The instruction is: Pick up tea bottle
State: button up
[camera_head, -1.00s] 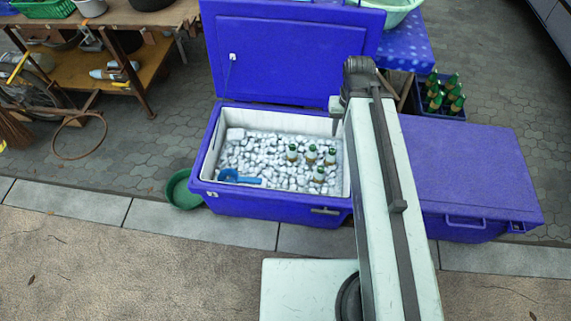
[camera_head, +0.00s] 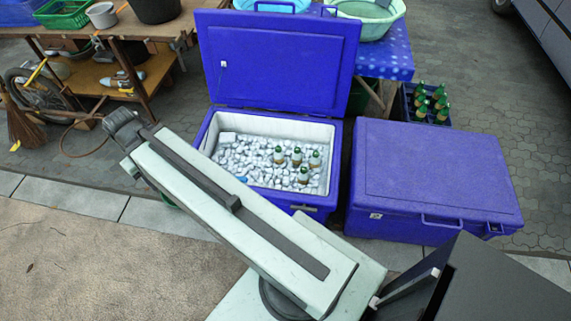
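Several small bottles with green caps (camera_head: 296,158) stand in white ice inside an open blue cooler (camera_head: 201,132). More green-topped bottles (camera_head: 440,105) stand in a dark blue crate behind the closed cooler. No labels are readable, so I cannot tell which are tea. My pale arm stretches from the bottom middle to the upper left, across the open cooler's front left corner. Its dark far joint is left of the cooler, well apart from the bottles. My gripper fingers do not show.
A closed blue cooler (camera_head: 435,180) stands right of the open one, whose raised lid (camera_head: 275,60) stands behind the ice. A cluttered wooden table (camera_head: 165,28) is at the upper left. A dark angular shape (camera_head: 490,285), unclear, fills the lower right corner. Paving at left front is clear.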

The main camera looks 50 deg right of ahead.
aim_at(315, 161)
jog(key=u, duration=0.2)
jog(key=i, duration=1)
jog(key=z, duration=0.1)
